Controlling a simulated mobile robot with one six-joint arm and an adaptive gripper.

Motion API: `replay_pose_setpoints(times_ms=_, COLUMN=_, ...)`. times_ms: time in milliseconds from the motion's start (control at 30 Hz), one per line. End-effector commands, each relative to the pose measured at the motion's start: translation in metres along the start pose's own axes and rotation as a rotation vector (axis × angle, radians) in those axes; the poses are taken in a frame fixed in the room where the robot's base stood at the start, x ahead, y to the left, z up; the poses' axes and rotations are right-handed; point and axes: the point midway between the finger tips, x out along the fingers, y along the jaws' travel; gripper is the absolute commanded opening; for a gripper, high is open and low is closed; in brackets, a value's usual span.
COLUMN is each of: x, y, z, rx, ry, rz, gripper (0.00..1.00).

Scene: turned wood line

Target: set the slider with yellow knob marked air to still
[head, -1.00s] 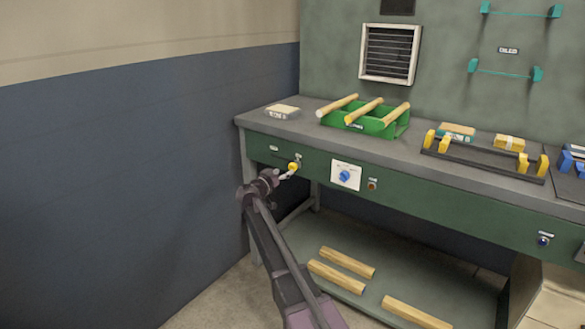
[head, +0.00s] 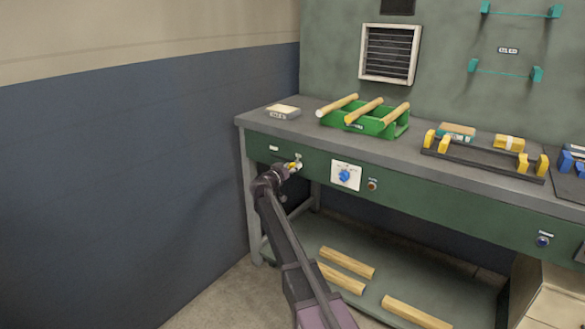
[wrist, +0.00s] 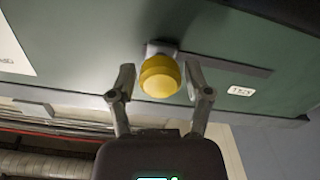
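The slider's round yellow knob (wrist: 160,76) stands on a grey carriage on the green bench front in the wrist view. Its dark slot (wrist: 228,66) runs to the right from the knob, which sits at the slot's left end there. A small white label (wrist: 241,90) lies beside the slot; its text is too small to read. My gripper (wrist: 159,70) is open, one finger on each side of the knob, with a small gap on both sides. In the head view my gripper (head: 287,169) partly covers the knob (head: 293,166).
A white panel with a blue dial (head: 345,175) and a red-brown button (head: 372,185) are right of the slider. A green rack (head: 402,124) with wooden rods stands on the bench (head: 250,119). Wooden bars lie on the lower shelf (head: 320,292). The floor at left is clear.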

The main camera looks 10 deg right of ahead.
Motion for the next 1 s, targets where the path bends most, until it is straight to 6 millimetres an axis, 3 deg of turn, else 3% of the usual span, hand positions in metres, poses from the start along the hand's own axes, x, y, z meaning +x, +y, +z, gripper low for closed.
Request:
replay_pose_setpoints(times_ms=33, x=0.000, y=0.000, z=0.000, rx=0.000, ry=0.000, rz=0.000, gripper=0.34)
replay_pose_setpoints(times_ms=133, x=0.000, y=0.000, z=0.000, rx=0.000, ry=0.000, rz=0.000, gripper=0.04)
replay_pose_setpoints(times_ms=167, x=0.000, y=0.000, z=0.000, rx=0.000, ry=0.000, rz=0.000, gripper=0.00)
replay_pose_setpoints(times_ms=467, x=0.002, y=-0.012, z=-0.003, rx=0.000, ry=0.001, rz=0.000, gripper=0.00)
replay_pose_setpoints(times_ms=1000, x=-0.003, y=-0.101, z=-0.028, rx=-0.001, ry=0.002, rz=0.000, gripper=0.00)
